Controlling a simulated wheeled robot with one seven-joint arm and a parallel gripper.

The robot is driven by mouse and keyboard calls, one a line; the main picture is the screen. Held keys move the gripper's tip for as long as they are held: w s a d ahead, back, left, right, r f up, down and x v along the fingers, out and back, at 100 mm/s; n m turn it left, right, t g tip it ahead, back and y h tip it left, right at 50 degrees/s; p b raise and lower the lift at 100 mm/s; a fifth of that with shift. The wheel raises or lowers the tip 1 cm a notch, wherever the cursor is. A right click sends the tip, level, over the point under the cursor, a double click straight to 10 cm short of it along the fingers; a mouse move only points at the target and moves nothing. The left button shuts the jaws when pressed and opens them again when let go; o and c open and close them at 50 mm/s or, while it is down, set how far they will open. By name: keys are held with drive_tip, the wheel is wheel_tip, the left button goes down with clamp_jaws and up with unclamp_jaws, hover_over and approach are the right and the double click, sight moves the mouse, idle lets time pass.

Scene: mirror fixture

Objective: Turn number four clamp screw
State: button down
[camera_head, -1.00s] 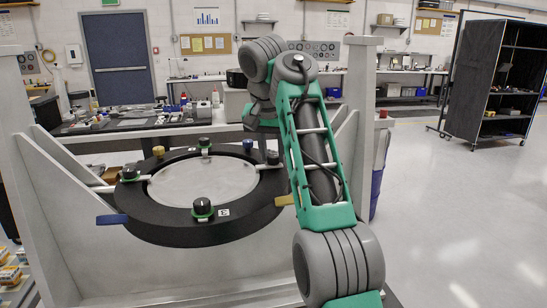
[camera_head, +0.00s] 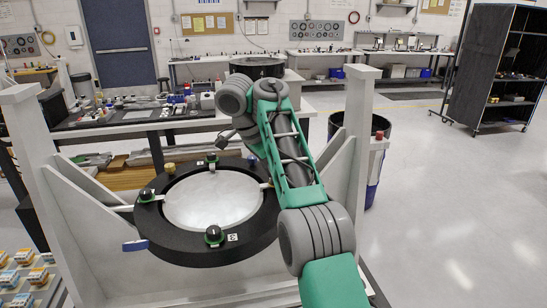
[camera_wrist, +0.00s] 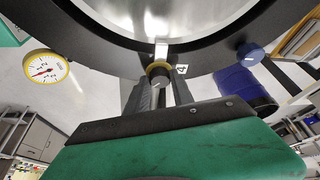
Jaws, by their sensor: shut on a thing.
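In the wrist view, the number four clamp screw (camera_wrist: 158,70) has a dark knob with a yellow ring, next to a white label marked 4 (camera_wrist: 181,70). My gripper (camera_wrist: 160,92) has its two dark fingers on either side of this knob and is shut on it. The screw sits at the edge of the black ring (camera_wrist: 100,48) around the mirror (camera_wrist: 155,15). In the head view, the ring (camera_head: 175,248) holds the round mirror (camera_head: 213,200). Screw three (camera_head: 214,235) has a green collar. My arm hides screw four and my gripper there.
A yellow dial gauge (camera_wrist: 46,67) and a blue knob (camera_wrist: 250,53) flank my gripper in the wrist view. Pale fixture uprights (camera_head: 350,140) stand beside the ring.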

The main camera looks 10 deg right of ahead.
drive_tip(key=shift+r+m+p, duration=0.15)
drive_tip(key=shift+m+p, duration=0.45)
drive_tip(key=shift+p, duration=0.25)
drive_tip(key=shift+g, duration=0.3)
drive_tip(key=c, duration=1.1)
unclamp_jaws()
drive_tip(key=shift+a+r+p, duration=0.15)
drive_tip(key=shift+r+p, duration=0.4)
drive_tip(key=shift+p, duration=0.2)
drive_tip(key=a, duration=0.4)
drive_tip(key=s+a+p, duration=0.1)
drive_tip(key=a, duration=0.3)
drive_tip(key=s+a+p, duration=0.1)
drive_tip(key=a, duration=0.3)
drive_tip(key=shift+s+f, duration=0.15)
